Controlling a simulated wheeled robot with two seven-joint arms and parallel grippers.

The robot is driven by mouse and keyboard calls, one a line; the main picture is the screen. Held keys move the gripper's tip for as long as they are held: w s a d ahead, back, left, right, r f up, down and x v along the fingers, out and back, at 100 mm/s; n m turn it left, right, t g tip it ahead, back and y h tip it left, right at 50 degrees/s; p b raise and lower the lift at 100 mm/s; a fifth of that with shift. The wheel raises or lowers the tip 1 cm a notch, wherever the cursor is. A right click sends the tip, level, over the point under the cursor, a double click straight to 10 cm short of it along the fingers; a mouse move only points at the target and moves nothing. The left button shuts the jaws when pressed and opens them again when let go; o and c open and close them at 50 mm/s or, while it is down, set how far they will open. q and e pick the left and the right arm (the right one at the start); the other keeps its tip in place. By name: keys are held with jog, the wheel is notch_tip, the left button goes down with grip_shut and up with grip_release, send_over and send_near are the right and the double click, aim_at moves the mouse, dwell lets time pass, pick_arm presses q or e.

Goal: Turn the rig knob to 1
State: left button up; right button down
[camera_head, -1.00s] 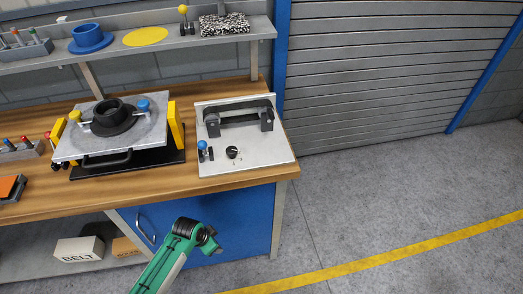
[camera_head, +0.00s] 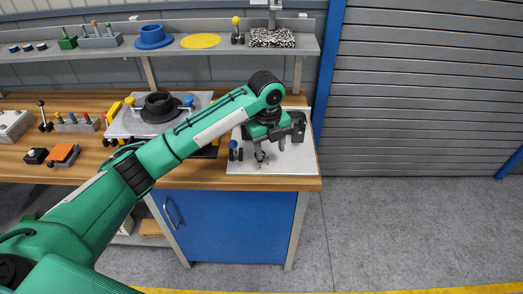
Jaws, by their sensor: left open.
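The rig (camera_head: 295,165) is a light grey plate on the right end of the wooden workbench. It carries a black bracket, mostly covered by my arm, and a small blue-topped lever (camera_head: 233,147). The small black knob (camera_head: 260,157) is on the front part of the plate, partly covered by a finger. My left gripper (camera_head: 269,151) is open and points down over the rig, at the knob. I cannot tell whether a finger touches the knob. The knob's marks are too small to read. My right gripper is not in view.
A grey fixture (camera_head: 119,128) with a black ring stands left of the rig, partly behind my arm. A shelf (camera_head: 215,52) above holds a blue flanged ring (camera_head: 152,38), a yellow disc (camera_head: 201,41) and a speckled block (camera_head: 272,38). Floor to the right is clear.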

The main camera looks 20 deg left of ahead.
pick_arm(q)
jog(key=w+a+r+m, duration=0.2)
jog(key=w+a+r, duration=0.2)
jog(key=r, duration=0.4)
jog(key=shift+y, duration=0.4)
notch_tip(320, 180, down, 14)
jog(key=p, duration=0.3)
jog(key=shift+s+a, duration=0.1)
jog(key=shift+a, duration=0.05)
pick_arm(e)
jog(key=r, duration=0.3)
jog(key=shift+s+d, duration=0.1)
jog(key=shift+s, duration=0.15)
